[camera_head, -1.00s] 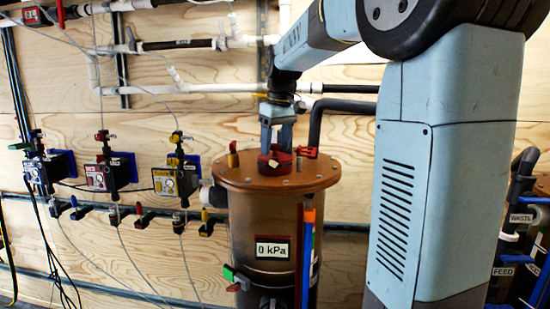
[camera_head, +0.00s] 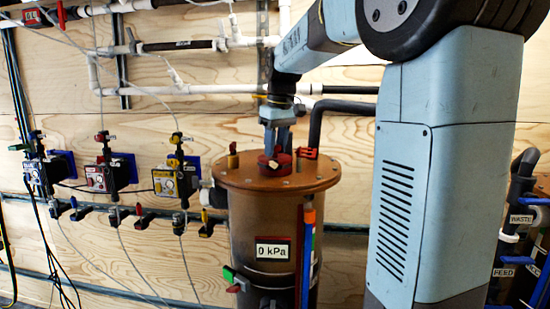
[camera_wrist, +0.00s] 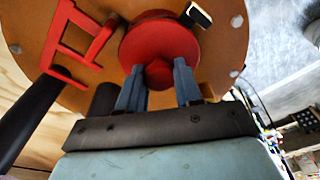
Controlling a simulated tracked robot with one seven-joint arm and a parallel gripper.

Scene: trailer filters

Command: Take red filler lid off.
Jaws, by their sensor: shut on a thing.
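The round red filler lid (camera_head: 275,166) sits on the brown flanged top of the filter tank (camera_head: 262,210). In the wrist view the lid (camera_wrist: 150,42) is a red disc with a raised knob (camera_wrist: 158,74) at its middle. My gripper (camera_head: 277,148) points straight down onto the lid. In the wrist view its two blue-grey fingers (camera_wrist: 158,80) are on either side of the knob and shut on it. The lid looks seated on the tank top; any gap beneath it is too small to tell.
White pipes (camera_head: 200,90) run along the wooden wall behind. A "0 kPa" display (camera_head: 272,251) is on the tank front.

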